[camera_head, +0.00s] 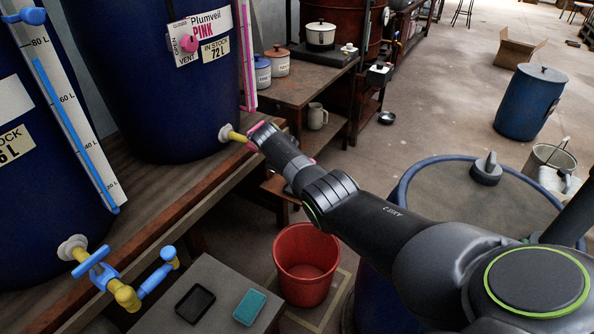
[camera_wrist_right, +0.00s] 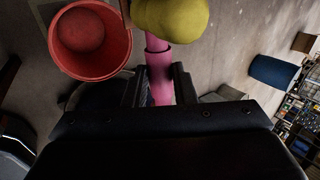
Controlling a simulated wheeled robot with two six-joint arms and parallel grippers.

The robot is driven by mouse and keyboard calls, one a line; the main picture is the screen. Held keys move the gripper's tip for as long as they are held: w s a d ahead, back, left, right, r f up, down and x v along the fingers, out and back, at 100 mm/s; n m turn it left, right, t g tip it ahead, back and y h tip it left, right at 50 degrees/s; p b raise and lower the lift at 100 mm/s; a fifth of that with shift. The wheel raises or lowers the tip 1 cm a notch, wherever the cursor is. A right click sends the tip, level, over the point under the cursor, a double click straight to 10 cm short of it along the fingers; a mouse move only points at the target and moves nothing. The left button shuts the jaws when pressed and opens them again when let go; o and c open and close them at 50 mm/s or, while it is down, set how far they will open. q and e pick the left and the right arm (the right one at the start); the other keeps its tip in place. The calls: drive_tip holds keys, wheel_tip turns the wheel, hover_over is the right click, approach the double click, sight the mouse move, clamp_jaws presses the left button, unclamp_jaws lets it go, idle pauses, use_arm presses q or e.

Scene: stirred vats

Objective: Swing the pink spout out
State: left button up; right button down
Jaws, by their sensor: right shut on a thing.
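The pink vat (camera_head: 150,75) is a dark blue drum with a white "Plumveil PINK" label. Its yellow tap pipe (camera_head: 232,135) sticks out low on the right side. My right gripper (camera_head: 258,138) is at that tap and hides most of the spout in the head view. In the right wrist view the pink spout (camera_wrist_right: 158,72) runs down from the yellow tap body (camera_wrist_right: 170,14) and sits between my jaws, which are shut on it. My left gripper is in neither view.
A red bucket (camera_head: 307,268) stands on the floor below the tap. A grey stand (camera_head: 212,275) with a black tray and a teal sponge is at the front. A blue-handled tap (camera_head: 120,285) juts out at left. A lidded blue drum (camera_head: 440,185) stands under my right arm.

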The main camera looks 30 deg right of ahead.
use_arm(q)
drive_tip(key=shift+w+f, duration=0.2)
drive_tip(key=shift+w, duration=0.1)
use_arm(e)
drive_tip(key=c, duration=1.2)
unclamp_jaws()
drive_tip(key=shift+a, duration=0.1)
use_arm(q)
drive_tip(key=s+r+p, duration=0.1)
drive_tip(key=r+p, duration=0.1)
drive_tip(key=p, duration=0.1)
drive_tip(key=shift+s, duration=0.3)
use_arm(e)
drive_tip(key=v, duration=1.7)
drive_tip(key=shift+a+r, duration=0.1)
drive_tip(key=shift+a, duration=0.1)
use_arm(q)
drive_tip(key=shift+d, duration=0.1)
